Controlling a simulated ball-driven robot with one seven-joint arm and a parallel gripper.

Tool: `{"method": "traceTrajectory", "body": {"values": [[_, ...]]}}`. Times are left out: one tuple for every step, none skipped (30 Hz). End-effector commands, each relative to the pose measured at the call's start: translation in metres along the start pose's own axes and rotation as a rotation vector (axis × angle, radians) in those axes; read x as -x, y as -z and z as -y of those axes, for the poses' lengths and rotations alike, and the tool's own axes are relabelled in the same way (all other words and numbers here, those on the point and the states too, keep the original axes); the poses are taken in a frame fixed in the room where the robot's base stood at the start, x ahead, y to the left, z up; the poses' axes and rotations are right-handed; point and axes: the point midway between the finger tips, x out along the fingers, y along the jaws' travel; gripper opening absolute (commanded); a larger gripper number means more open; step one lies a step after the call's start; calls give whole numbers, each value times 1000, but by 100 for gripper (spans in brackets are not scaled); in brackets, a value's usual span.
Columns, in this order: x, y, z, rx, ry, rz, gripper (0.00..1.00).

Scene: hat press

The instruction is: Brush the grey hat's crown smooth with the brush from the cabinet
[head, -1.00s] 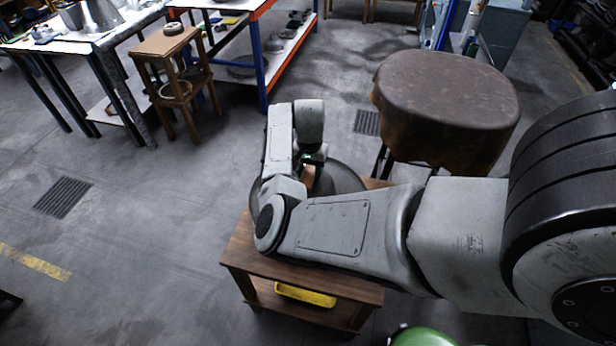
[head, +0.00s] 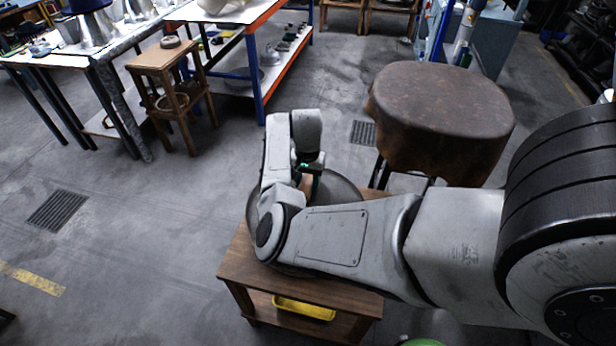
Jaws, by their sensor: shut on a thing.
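The grey hat (head: 343,190) lies on the small wooden table, its rounded crown and brim partly covered by my arm. My gripper (head: 312,174) is over the hat, pointing down at it. It is shut on the brush, but my wrist and fingers hide almost all of what is held. I cannot tell whether the bristles touch the crown. The cabinet cannot be made out for certain.
The small wooden table (head: 246,274) has a yellow tray (head: 303,308) on its lower shelf. A round, brown-covered stand (head: 440,105) is close behind at the right. A wooden stool (head: 165,62) and workbenches stand at the back left. The floor at left is clear.

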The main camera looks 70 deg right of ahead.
Motion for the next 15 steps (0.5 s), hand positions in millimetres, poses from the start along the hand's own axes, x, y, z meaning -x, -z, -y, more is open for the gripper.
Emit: {"method": "traceTrajectory", "body": {"values": [[1, -4, -1, 2, -2, 4, 22], [1, -6, -1, 2, -2, 4, 22], [1, -9, -1, 2, -2, 4, 22], [1, -10, -1, 1, -2, 4, 22], [0, -11, -1, 0, -1, 4, 22], [0, -12, -1, 0, -1, 4, 22], [0, -13, -1, 0, -1, 4, 22], [0, -14, -1, 0, -1, 4, 22], [-1, -14, -1, -1, 0, 4, 22], [-1, -14, -1, -1, 0, 4, 22], [-1, -14, -1, -1, 0, 4, 22], [-1, -14, -1, -1, 0, 4, 22], [-1, -14, 0, -1, 0, 4, 22], [-1, -14, 0, -1, 0, 4, 22], [-1, -14, 0, 0, 0, 4, 22]]}}
